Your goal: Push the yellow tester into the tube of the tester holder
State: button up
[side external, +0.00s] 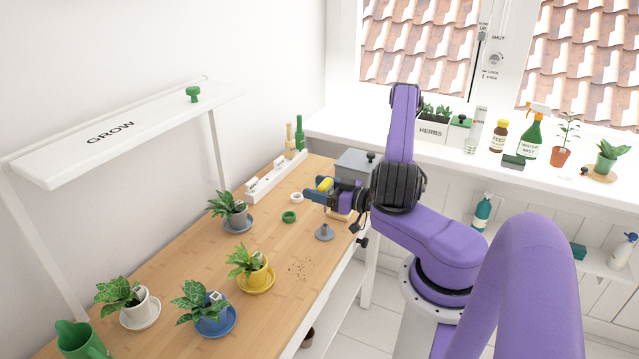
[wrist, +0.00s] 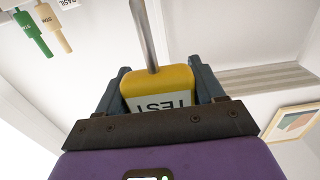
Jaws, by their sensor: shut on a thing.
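The yellow tester (wrist: 158,82) is clamped between the two dark blue fingers of my gripper (wrist: 160,72) in the wrist view. Its label reads TEST, and its metal probe points away from the gripper. In the side external view the tester's yellow body (side external: 325,184) shows at my gripper (side external: 317,190), above the desk; its probe cannot be made out there. A small grey piece with a wide round foot and a short upright tube, seemingly the tester holder (side external: 324,233), stands on the desk below the gripper, near the front edge. The tester and this piece look apart.
Potted plants in yellow (side external: 256,277), blue (side external: 214,321) and white (side external: 138,309) pots stand on saucers along the desk (side external: 180,280). A green ring (side external: 289,216) and a white ring (side external: 296,197) lie near the holder. A grey box (side external: 354,164) stands behind my gripper.

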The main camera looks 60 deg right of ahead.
jog(key=shift+f, duration=1.8)
jog(key=shift+f, duration=2.05)
jog(key=o, duration=1.2)
jog(key=s, duration=1.7)
jog(key=shift+s, duration=0.25)
